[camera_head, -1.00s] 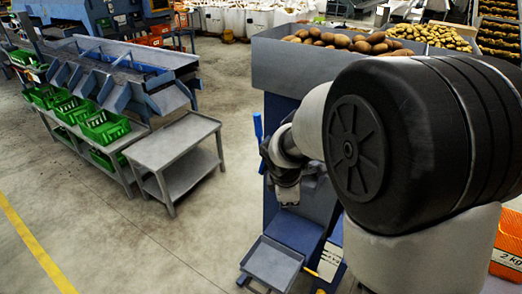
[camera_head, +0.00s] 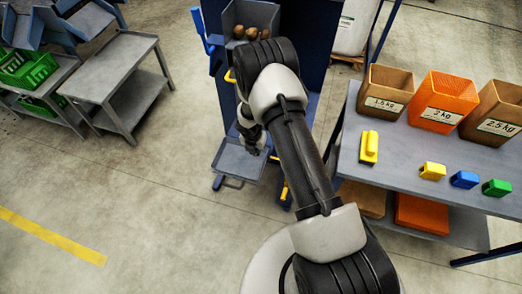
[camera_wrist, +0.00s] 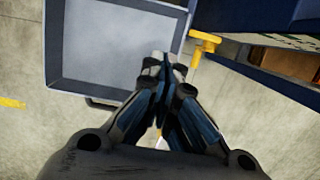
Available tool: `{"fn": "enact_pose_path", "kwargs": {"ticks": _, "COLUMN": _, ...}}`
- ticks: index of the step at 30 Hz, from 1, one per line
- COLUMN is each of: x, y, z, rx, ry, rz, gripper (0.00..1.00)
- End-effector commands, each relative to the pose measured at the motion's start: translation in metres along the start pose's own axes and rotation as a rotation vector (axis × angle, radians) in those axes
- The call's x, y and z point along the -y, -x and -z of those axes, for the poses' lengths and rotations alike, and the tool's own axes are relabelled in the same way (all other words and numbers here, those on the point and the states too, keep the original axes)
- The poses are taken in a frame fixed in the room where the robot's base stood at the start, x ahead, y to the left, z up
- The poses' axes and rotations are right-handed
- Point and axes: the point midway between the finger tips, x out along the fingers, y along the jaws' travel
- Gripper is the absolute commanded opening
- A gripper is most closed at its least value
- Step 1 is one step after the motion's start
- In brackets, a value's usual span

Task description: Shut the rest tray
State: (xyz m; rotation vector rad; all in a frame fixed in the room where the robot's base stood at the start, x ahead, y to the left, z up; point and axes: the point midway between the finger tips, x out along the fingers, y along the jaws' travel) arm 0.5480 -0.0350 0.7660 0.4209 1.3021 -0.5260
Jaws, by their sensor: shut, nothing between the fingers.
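A shallow grey tray (camera_head: 229,158) sits low at the front of the dark blue machine and stands out from it, empty, with a dark bar handle at its near edge. I take it for the rest tray. In the wrist view the tray (camera_wrist: 112,45) fills the upper left, and its dark handle (camera_wrist: 101,103) shows at its lower edge. My gripper (camera_head: 253,151) is above the tray's right side. In the wrist view my gripper (camera_wrist: 161,62) is shut and empty, its tips overlapping the tray's lower right corner. I cannot tell whether they touch it.
A yellow handle (camera_wrist: 204,43) is right of the tray. A grey bin with potatoes (camera_head: 264,17) is higher on the machine. At right stands a table (camera_head: 364,178) with crates and coloured blocks. A grey trolley (camera_head: 106,72) stands left. The floor left of the tray is clear.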

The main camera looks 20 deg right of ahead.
Motion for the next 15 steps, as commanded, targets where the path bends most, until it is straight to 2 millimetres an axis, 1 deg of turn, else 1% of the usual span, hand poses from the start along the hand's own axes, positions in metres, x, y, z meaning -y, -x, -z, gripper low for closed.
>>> {"fn": "enact_pose_path", "kwargs": {"ticks": 1, "x": 0.001, "y": -0.016, "z": 0.002, "rx": -0.002, "ry": -0.001, "rz": 0.002, "gripper": 0.00}}
{"fn": "enact_pose_path", "kwargs": {"ticks": 9, "x": 0.001, "y": -0.075, "z": 0.002, "rx": -0.002, "ry": -0.002, "rz": 0.001, "gripper": 0.00}}
{"fn": "enact_pose_path", "kwargs": {"ticks": 12, "x": 0.001, "y": -0.076, "z": -0.012, "rx": 0.003, "ry": -0.007, "rz": 0.001, "gripper": 0.00}}
{"fn": "enact_pose_path", "kwargs": {"ticks": 15, "x": 0.001, "y": -0.080, "z": -0.020, "rx": 0.001, "ry": -0.006, "rz": 0.000, "gripper": 0.00}}
